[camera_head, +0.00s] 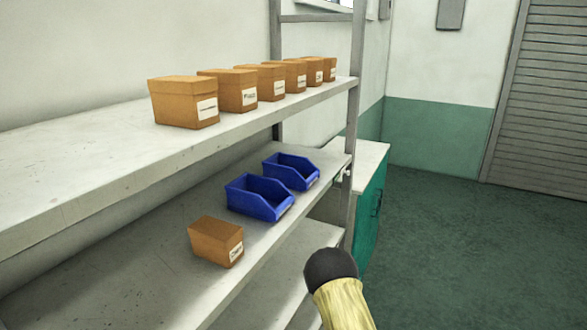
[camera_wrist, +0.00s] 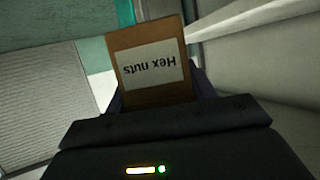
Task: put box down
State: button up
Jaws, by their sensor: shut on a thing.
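A cardboard box (camera_wrist: 125,45) with a white "Hex nuts" label, upside down in the picture, is in the wrist view. My gripper (camera_wrist: 158,97) is shut on it, with dark fingers at its two sides. The box's lower part is hidden by the gripper body. Neither the held box nor my gripper shows in the head view; only a black and yellow part of my arm shows there at the bottom.
In the head view, several cardboard boxes (camera_head: 184,103) stand in a row on the upper shelf (camera_head: 90,180). The lower shelf (camera_head: 130,285) holds one box (camera_head: 210,240) and two blue bins (camera_head: 262,199). A metal post (camera_head: 354,120) and teal cabinet (camera_head: 368,215) stand beyond.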

jog(key=s+f, duration=0.4)
jog(key=f, duration=0.1)
jog(key=shift+f, duration=0.2)
jog(key=shift+s+a, duration=0.1)
dwell(0.5)
jog(key=shift+s+f, duration=0.25)
jog(key=shift+f, duration=0.7)
jog(key=shift+s+f, duration=0.25)
jog(key=shift+f, duration=0.7)
jog(key=shift+s+f, duration=0.25)
jog(key=shift+f, duration=0.7)
